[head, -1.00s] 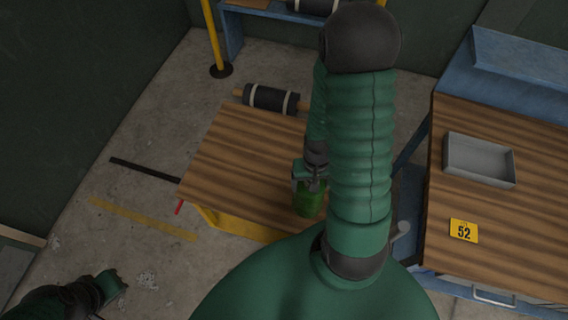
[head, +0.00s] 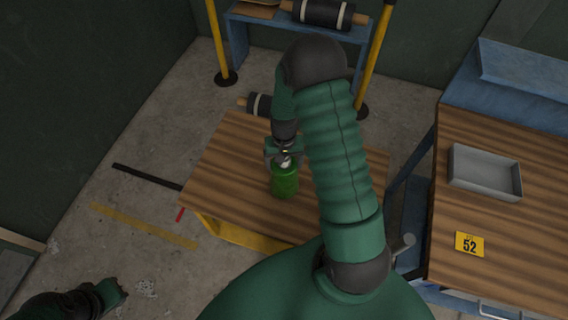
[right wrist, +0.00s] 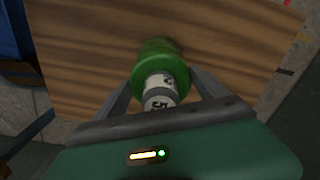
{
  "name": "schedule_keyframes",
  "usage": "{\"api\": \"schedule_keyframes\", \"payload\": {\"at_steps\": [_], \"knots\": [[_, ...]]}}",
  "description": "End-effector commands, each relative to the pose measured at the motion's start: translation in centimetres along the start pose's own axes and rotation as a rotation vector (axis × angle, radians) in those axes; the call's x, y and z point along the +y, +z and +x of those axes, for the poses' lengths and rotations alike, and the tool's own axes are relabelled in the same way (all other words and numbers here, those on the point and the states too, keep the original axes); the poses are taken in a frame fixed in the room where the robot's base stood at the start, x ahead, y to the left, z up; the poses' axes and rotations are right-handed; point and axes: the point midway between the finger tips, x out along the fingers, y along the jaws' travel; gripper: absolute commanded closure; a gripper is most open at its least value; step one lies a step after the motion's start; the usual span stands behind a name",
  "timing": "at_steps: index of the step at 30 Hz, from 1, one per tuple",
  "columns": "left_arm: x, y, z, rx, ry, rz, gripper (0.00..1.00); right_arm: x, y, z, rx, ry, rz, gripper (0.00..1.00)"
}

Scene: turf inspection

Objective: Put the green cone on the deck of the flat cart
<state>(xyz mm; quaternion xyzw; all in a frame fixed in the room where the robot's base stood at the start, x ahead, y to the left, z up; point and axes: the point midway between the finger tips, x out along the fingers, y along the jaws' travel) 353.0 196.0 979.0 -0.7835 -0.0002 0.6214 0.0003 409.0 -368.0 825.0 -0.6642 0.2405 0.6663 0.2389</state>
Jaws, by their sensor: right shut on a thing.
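The green cone (head: 285,181) is upright in my right gripper (head: 285,157), over the wooden deck of the flat cart (head: 228,170). In the right wrist view the cone (right wrist: 158,55) shows a green body and a pale, numbered top between the two fingers of my right gripper (right wrist: 160,88), with the deck (right wrist: 85,55) behind it. I cannot tell whether its base touches the deck. My left gripper (head: 118,290) is low at the left, over the floor and away from the cart; its fingers are too dark and small to read.
A dark roller (head: 258,105) lies at the cart's far edge, partly hidden by my right arm. A workbench (head: 510,240) with a grey tray (head: 485,172) and yellow tag 52 (head: 469,244) stands at right. Yellow posts (head: 216,40) and a blue rack (head: 237,45) stand behind. The deck's left part is clear.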

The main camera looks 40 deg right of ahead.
Motion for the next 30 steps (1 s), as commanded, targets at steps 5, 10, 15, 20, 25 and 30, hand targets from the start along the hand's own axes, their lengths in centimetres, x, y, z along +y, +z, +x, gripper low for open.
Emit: {"api": "schedule_keyframes", "payload": {"at_steps": [5, 10, 15, 20, 25, 30], "knots": [[0.0, 0.0, -0.1, 0.000, 0.000, 0.000, 1.00, 0.0, -0.2, 1.3, 0.004, -0.001, 0.001, 0.90], [0.0, 0.0, -0.1, 0.000, 0.000, 0.000, 1.00, 0.0, -0.1, 1.4, 0.003, -0.001, 0.000, 0.12], [0.0, 0.0, -0.1, 0.000, 0.000, 0.000, 1.00, 0.0, -0.1, 1.4, 0.002, -0.001, 0.000, 0.00], [0.0, 0.0, -0.1, 0.000, 0.000, 0.000, 1.00, 0.0, -0.1, 1.3, 0.003, -0.001, 0.000, 0.00], [0.0, 0.0, -0.1, 0.000, 0.000, 0.000, 1.00, 0.0, -0.2, -0.9, 0.006, -0.001, -0.001, 0.00], [0.0, 0.0, -0.1, 0.000, 0.000, 0.000, 1.00, -0.1, -0.2, -5.4, 0.009, -0.002, -0.002, 0.00]]}}
